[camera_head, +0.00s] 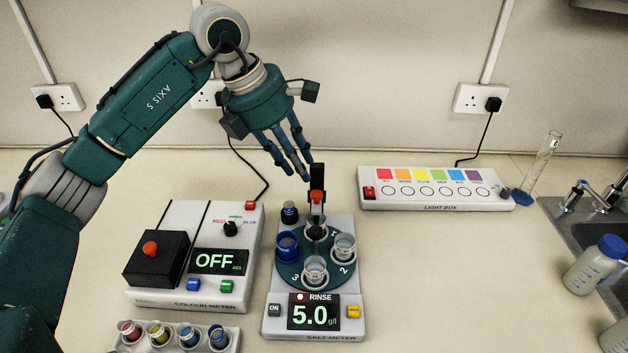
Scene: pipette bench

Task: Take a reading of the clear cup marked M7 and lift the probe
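The salt meter (275,318) stands at the centre front, with "RINSE" and 5.0 g/l on its display (313,313). Its round turntable (329,265) carries a blue cup (287,246) at left, a clear cup (343,247) at right and a clear cup (315,271) at front. I cannot read an M7 mark on any. The probe, with an orange-red knob (317,197), stands at the back of the turntable by a black post; its lower end is hard to make out. My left gripper (306,190) points down just left of the knob, fingers apart and empty. My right gripper is out of view.
The colour meter (150,292), reading OFF, stands at left, with a rack of coloured vials (232,345) in front. A small dark-capped bottle (290,212) is by the probe. The light box (437,208), a glass cylinder and the sink are at right. Bench right of the salt meter is clear.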

